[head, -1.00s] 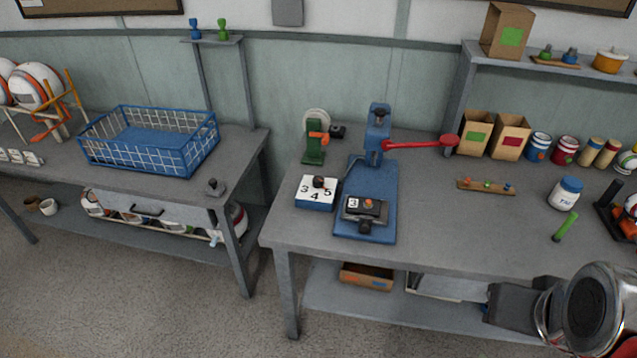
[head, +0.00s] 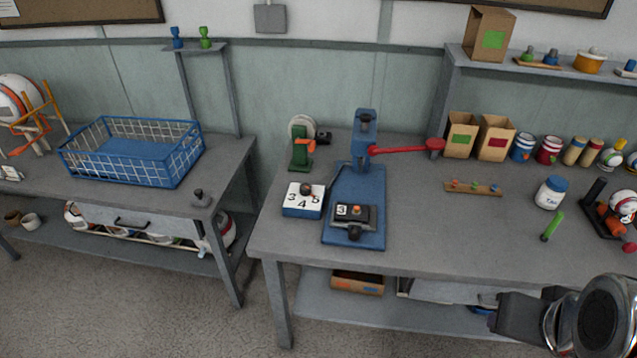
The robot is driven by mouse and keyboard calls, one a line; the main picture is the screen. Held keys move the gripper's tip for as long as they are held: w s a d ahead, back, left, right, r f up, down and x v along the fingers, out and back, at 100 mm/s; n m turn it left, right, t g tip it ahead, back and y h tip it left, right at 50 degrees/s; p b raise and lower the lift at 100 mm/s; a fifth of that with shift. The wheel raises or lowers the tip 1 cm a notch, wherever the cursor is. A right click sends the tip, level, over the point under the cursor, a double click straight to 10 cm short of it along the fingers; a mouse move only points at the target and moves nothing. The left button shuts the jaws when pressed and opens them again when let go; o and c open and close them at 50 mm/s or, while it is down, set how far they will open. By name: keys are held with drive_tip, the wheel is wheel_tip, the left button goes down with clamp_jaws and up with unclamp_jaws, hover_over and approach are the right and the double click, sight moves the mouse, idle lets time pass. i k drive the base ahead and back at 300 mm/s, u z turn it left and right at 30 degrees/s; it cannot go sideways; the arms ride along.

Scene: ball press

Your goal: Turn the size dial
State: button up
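The size dial (head: 303,201) is a white-topped blue box with the numbers 3, 4 and 5 and a dark round knob (head: 306,189). It sits on the right-hand workbench, just left of the blue press (head: 366,190). The press has a red lever (head: 405,149) pointing right, and a dark block marked 3 (head: 352,215) lies on its base. I cannot make out where the knob points. Part of my arm shows at the lower right, far from the dial. My gripper's fingers are not visible.
A green device with a pale wheel (head: 302,145) stands behind the dial. A blue wire basket (head: 130,150) is on the left bench. A gap of floor separates the benches. Paper bags (head: 460,135), tins, a white jar (head: 550,192) and a green stick (head: 551,227) are on the right.

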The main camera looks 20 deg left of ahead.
sight(305, 188)
drive_tip(key=z, duration=1.15)
drive_tip(key=k, duration=1.1)
drive_tip(key=u, duration=1.55)
drive_tip(key=i, duration=0.55)
